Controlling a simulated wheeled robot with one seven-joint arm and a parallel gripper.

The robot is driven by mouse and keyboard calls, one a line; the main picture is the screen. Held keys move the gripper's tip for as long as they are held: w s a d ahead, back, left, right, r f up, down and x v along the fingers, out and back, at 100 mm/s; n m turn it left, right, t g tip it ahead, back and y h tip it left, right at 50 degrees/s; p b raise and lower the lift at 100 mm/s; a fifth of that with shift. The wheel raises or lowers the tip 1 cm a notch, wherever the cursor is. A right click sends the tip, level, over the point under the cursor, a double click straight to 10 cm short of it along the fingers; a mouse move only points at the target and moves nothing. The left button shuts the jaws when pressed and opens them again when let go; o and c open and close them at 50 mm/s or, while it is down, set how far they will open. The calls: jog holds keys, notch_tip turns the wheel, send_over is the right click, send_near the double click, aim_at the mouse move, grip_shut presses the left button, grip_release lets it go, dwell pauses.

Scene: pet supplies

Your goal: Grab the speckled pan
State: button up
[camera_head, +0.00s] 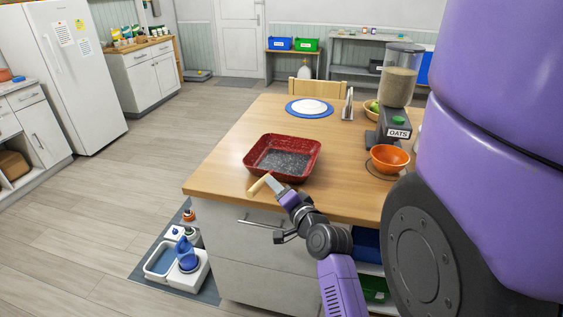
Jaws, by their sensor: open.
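The speckled pan (283,145) is a square red pan with a dark speckled inside, sitting flat near the front-left part of the wooden table. A short pale wood-coloured handle (257,187) appears to stick out from its front side, toward the table's front edge. My gripper (273,187) is at the front edge, just right of the handle and below the pan's front wall. It is open. The fingertips are small in view, and I cannot tell whether they touch or straddle the handle.
The wooden table (224,160) also bears an orange bowl (390,158), an oats dispenser (398,85) and a white plate (309,106) on a blue mat. A drawer handle (262,222) is below the edge. Bottles in a caddy (188,258) stand on the floor at left.

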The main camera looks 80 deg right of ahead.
jog(key=shift+w+d+f+m+t+y+p, duration=0.4)
jog(key=shift+w+d+m+y, duration=0.25)
jog(key=shift+w+d, duration=0.55)
jog(key=shift+w+d+f+m+t+y+p, duration=0.3)
jog(key=shift+w+d+f+m+y, duration=0.25)
jog(key=shift+w+d, duration=0.65)
jog(key=shift+w+d+f+m+t+y+p, duration=0.35)
jog(key=shift+w+d+m+y, duration=0.35)
jog(key=shift+w+d, duration=0.5)
jog(key=shift+w+a, duration=0.15)
grip_shut()
jog(key=shift+f, duration=0.1)
jog(key=shift+r, duration=0.2)
